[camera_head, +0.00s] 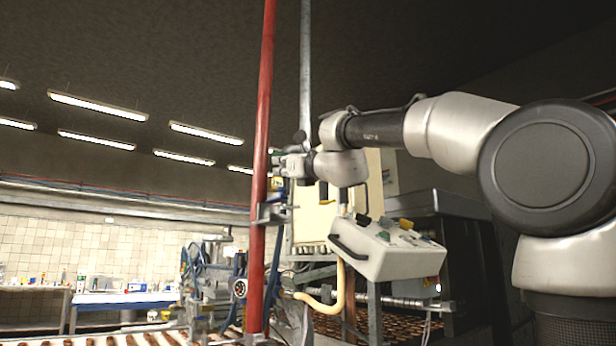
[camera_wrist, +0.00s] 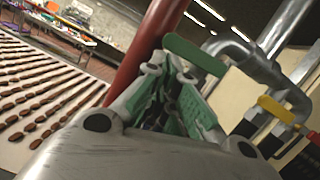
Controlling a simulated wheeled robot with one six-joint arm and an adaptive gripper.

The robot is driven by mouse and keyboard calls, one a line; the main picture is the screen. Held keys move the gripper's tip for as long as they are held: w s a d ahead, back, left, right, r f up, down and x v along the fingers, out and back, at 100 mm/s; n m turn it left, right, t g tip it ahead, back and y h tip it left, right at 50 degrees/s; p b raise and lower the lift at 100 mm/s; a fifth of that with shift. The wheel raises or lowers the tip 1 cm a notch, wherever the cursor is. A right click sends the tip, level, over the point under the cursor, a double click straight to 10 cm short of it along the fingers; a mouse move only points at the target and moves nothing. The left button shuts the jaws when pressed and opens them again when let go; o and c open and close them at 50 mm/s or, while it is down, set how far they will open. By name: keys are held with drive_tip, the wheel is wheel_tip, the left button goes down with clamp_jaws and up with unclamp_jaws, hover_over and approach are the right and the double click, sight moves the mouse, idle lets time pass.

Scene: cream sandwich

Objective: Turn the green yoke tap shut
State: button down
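A green tap lever (camera_wrist: 195,54) lies slantwise just beyond my fingertips in the wrist view. My gripper (camera_wrist: 176,70) has green-faced fingers that narrow toward this lever. I cannot tell whether they touch it or how wide the gap between them is. In the head view my gripper (camera_head: 279,164) is at the upright red pipe (camera_head: 263,120), small and partly hidden by my wrist. The tap's stem is hidden behind the fingers in the wrist view.
The red pipe (camera_wrist: 148,50) rises close beside my fingers. Grey bent pipework (camera_wrist: 247,52) and a yellow lever (camera_wrist: 276,109) stand to the right. A white control box (camera_head: 388,250) is below my arm. A conveyor with rows of brown pieces (camera_wrist: 38,88) lies to the left.

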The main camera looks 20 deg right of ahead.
drive_tip(key=shift+s, duration=0.1)
idle(0.3)
drive_tip(key=v, duration=1.2)
